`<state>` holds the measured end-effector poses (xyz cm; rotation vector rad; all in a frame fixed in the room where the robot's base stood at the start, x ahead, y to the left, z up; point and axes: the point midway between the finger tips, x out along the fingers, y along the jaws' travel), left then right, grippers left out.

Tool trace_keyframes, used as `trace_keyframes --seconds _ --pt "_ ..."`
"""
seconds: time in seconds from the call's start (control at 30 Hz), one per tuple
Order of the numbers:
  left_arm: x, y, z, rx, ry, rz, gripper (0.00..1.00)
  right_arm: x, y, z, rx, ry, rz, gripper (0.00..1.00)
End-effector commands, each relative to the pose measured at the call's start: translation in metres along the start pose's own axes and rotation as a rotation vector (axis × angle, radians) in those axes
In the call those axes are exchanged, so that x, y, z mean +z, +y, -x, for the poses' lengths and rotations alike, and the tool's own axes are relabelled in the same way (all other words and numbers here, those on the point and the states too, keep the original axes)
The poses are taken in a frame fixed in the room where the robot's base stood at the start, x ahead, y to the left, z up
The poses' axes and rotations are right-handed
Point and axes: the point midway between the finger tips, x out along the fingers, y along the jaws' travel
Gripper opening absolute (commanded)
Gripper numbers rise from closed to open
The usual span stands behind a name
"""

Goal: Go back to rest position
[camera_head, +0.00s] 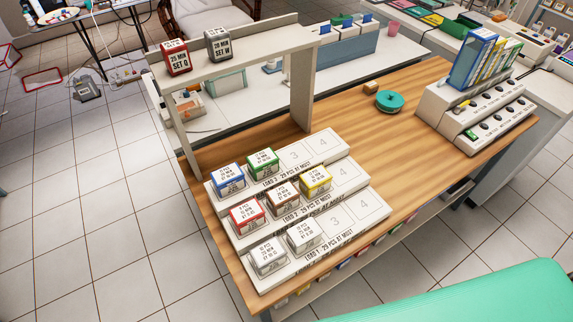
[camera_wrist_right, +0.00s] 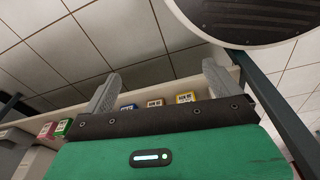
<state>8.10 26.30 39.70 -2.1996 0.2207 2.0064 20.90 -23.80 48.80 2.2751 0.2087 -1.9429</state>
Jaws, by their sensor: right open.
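My right gripper (camera_wrist_right: 160,85) shows in the right wrist view with its two grey fingers spread wide apart. It is open, and nothing is between the fingers close by. Small boxes beyond it, among them a yellow-labelled box (camera_wrist_right: 186,98), sit on a ledge. Neither gripper shows in the head view. My left gripper is in no view.
A wooden table (camera_head: 340,118) holds a stepped white rack (camera_head: 368,207) with several labelled boxes. A raised shelf (camera_head: 250,48) bears a red box (camera_head: 176,57) and a grey box (camera_head: 218,45). A teal round container (camera_head: 389,101) and a switch console (camera_head: 440,106) stand right. Tiled floor lies left.

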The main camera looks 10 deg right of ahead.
Motion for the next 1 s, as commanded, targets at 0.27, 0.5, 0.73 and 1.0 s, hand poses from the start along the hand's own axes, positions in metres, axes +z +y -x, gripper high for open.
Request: trace_keyframes --seconds 0.27,0.5,0.73,1.0 --pt "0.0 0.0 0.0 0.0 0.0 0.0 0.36 0.089 -0.002 -0.053 -0.003 -0.046 0.009 0.94" --pt "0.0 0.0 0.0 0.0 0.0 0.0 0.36 0.135 -0.002 -0.068 -0.004 -0.062 0.015 0.94" --pt "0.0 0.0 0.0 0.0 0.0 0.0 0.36 0.135 -0.002 -0.068 -0.004 -0.062 0.015 0.94" --pt "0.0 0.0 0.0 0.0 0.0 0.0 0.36 0.135 -0.002 -0.068 -0.004 -0.062 0.015 0.94"
